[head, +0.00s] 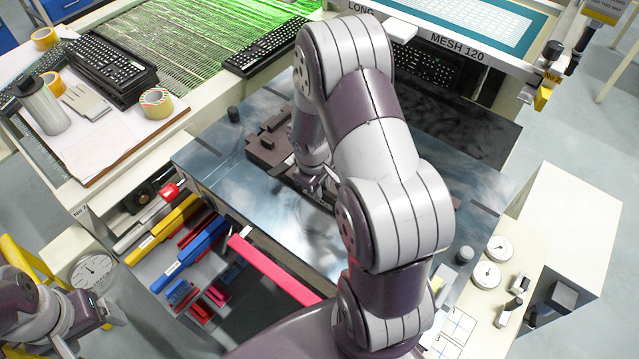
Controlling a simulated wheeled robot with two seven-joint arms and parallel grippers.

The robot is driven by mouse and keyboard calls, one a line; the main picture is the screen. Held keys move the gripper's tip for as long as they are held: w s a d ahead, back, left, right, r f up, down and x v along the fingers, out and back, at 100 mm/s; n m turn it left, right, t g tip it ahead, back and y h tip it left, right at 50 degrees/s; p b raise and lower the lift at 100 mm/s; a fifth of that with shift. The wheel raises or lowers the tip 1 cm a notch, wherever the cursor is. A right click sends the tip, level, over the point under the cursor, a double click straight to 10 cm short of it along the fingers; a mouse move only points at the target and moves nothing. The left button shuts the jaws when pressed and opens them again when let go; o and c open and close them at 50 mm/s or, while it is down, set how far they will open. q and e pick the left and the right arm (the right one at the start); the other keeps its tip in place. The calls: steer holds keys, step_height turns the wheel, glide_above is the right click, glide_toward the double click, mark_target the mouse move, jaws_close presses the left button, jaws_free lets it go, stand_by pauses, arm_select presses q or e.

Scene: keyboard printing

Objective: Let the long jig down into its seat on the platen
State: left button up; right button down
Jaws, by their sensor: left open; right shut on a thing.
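The long jig (265,153) is a dark brown stepped bar in the middle of the head view. It lies over the shiny dark platen (215,160), and my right arm hides much of its length. My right gripper (312,187) is shut on the jig near its middle; the fingertips are partly hidden by my arm. I cannot tell whether the jig touches the platen or is slightly above it, and its seat is hidden. My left gripper (112,317) is open and empty at the lower left, well away from the jig.
Keyboards, tape rolls and a grey bottle (40,105) fill the left bench. A rack of coloured tools (190,250) lies in front. A frame marked MESH 120 (455,46) is behind; gauges (486,274) stand right.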

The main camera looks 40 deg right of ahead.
steer(key=shift+w+f, duration=0.1)
steer(key=shift+f, duration=0.15)
stand_by(0.4)
steer(key=c, duration=1)
jaws_free()
step_height(320, 180, up, 7)
steer(key=p, duration=0.6)
steer(key=shift+r, duration=0.1)
